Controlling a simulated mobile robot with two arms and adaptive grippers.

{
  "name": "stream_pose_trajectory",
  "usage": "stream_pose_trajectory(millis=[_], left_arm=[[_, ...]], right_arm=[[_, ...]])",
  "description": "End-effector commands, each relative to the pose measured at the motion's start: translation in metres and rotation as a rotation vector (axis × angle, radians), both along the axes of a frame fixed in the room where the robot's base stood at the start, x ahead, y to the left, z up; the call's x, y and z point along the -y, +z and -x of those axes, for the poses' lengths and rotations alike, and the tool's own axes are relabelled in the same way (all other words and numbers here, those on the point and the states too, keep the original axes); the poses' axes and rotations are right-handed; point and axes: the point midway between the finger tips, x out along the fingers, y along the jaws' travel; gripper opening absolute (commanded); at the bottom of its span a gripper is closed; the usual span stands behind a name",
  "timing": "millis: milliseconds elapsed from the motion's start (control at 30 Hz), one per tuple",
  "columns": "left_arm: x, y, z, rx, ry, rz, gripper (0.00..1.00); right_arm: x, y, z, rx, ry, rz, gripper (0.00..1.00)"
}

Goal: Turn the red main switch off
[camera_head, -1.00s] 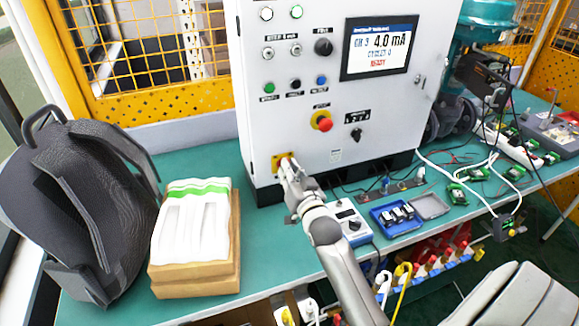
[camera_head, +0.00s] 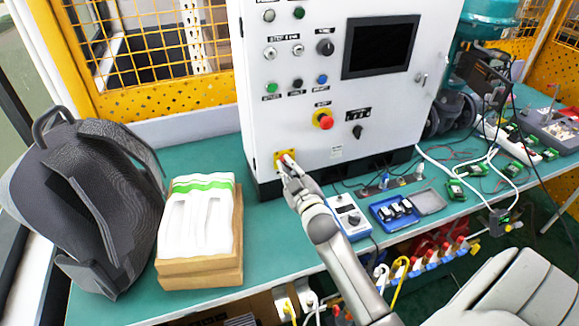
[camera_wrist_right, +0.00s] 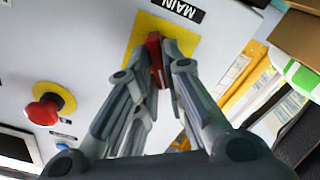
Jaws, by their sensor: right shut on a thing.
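The red main switch (camera_wrist_right: 155,58) sits on a yellow plate (camera_wrist_right: 178,40) under a label reading MAIN in the right wrist view. My right gripper (camera_wrist_right: 160,75) is shut on its red handle, one finger on each side. In the head view my right gripper (camera_head: 288,168) is at the switch's yellow plate (camera_head: 280,157), low on the left of the white control cabinet (camera_head: 300,120), and hides most of the handle. The cabinet's screen (camera_head: 380,47) is dark. My left gripper is not in view.
A red emergency button (camera_head: 323,119) on a yellow ring is up and right of the switch. A grey backpack (camera_head: 85,200) and a cardboard box (camera_head: 200,270) with a white tray stand left on the green table. A blue box (camera_head: 395,213) lies right of my arm.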

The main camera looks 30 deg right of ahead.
Motion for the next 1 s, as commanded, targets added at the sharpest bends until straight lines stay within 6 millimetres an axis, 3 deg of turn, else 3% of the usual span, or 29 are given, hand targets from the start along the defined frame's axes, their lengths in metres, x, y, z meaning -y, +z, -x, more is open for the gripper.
stream_pose_trajectory(millis=[400,967,1000], left_arm=[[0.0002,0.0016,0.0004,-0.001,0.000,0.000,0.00],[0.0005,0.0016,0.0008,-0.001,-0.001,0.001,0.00],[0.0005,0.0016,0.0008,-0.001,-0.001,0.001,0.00]], right_arm=[[-0.0010,0.0000,-0.0004,-0.041,0.001,0.179,0.00],[-0.0010,-0.0001,-0.0005,-0.048,0.001,0.206,0.00],[-0.0010,-0.0001,-0.0005,-0.048,0.001,0.207,0.16]])
